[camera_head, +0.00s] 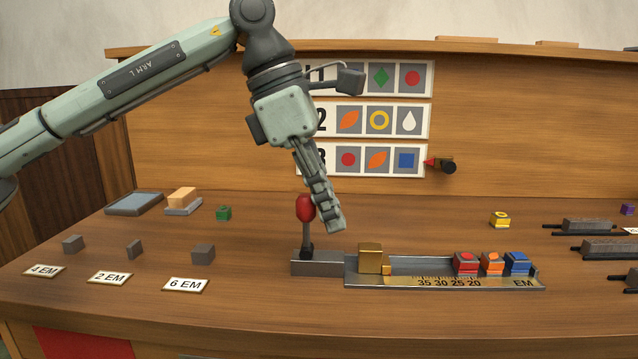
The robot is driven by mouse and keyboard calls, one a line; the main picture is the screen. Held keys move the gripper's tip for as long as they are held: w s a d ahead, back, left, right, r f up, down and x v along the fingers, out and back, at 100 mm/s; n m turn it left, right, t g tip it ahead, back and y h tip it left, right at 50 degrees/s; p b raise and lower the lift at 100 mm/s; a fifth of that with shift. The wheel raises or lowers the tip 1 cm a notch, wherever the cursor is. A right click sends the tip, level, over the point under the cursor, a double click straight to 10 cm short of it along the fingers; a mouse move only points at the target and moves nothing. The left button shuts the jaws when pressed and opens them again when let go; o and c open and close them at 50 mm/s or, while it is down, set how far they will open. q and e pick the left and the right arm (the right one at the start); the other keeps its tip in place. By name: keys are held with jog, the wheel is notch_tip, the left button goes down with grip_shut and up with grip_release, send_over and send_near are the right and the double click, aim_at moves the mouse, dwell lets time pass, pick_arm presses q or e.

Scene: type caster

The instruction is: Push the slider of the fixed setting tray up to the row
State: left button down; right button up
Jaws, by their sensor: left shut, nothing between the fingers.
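The setting tray (420,265) lies on the bench right of centre, with a brass scale along its front. The brass slider (370,258) sits near the tray's left end. A row of three sorts, a red one (466,262), an orange one (492,263) and a blue one (517,263), stands at the right end. A bare gap lies between slider and row. My left gripper (338,226) is shut and empty, pointing down above and left of the slider, apart from it. My right gripper is out of view.
A red-knobbed lever (305,210) stands on a grey block (318,264) at the tray's left end, close beside my left gripper. Grey spacer blocks (203,254) with EM labels lie at left. A yellow sort (500,220) lies behind the tray. Dark racks (588,226) stand at right.

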pick_arm(q)
jog(key=x, duration=0.3)
jog(key=shift+f, duration=0.2)
jog(key=shift+d+f, duration=0.15)
jog(key=shift+f, duration=0.05)
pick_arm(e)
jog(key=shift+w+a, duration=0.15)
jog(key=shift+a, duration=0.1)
pick_arm(q)
jog(key=d, duration=1.2)
jog(key=shift+p, duration=0.35)
jog(key=shift+d, duration=0.35)
jog(key=shift+r, duration=0.1)
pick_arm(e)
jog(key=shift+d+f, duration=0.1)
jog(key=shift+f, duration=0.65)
pick_arm(q)
jog(key=shift+d, duration=0.1)
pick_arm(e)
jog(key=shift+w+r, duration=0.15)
